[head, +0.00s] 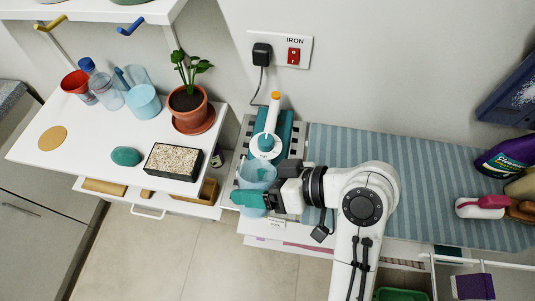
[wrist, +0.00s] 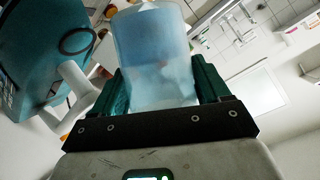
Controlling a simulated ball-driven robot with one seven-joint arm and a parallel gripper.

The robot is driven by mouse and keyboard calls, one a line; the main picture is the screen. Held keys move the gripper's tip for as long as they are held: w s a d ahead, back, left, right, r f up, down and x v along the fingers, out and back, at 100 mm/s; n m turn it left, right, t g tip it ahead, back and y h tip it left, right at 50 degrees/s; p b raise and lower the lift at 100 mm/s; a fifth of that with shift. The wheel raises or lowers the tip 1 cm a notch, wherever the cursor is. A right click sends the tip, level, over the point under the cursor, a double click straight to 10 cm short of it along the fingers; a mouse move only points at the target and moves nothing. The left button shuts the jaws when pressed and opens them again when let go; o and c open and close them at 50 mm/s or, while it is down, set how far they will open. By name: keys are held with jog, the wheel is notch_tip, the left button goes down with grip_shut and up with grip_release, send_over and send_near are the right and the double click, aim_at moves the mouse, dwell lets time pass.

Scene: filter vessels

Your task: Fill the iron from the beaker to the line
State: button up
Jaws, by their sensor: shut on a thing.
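A translucent pale blue beaker (head: 257,171) is held just in front of the iron; it also shows in the wrist view (wrist: 154,55). My gripper (head: 258,193) is shut on it, with a green finger on each side in the wrist view (wrist: 160,88). The beaker looks near upright in the head view; a tone boundary shows in its wall, but I cannot tell the liquid level. The teal and white iron (head: 267,144) stands on the metal rest, close behind the beaker. Its teal body (wrist: 42,58) fills the upper left of the wrist view. No fill line can be made out.
The striped ironing board (head: 345,150) lies right of the iron. A white shelf at left holds a potted plant (head: 188,100), a tray of grains (head: 174,161), bottles and cups. A black plug and red switch (head: 294,55) are on the wall behind.

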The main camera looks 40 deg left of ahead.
jog(key=shift+f+n+y+b, duration=0.3)
jog(key=shift+f+n+b, duration=0.15)
jog(key=shift+b, duration=0.45)
jog(key=shift+w+r+n+t+b, duration=0.1)
jog(key=shift+n+t+b, duration=0.25)
jog(key=shift+t+b, duration=0.25)
jog(key=shift+a+y+b, duration=0.1)
jog(key=shift+y+b, duration=0.2)
jog(key=shift+b, duration=0.65)
jog(key=b, duration=0.1)
jog(key=n+t+b, duration=0.1)
jog(key=b, duration=0.1)
jog(key=shift+w+a+r+n+y, duration=0.1)
jog(key=shift+w+n+y, duration=0.2)
jog(key=shift+y, duration=0.1)
jog(key=shift+r+b, duration=0.2)
jog(key=shift+b, duration=0.15)
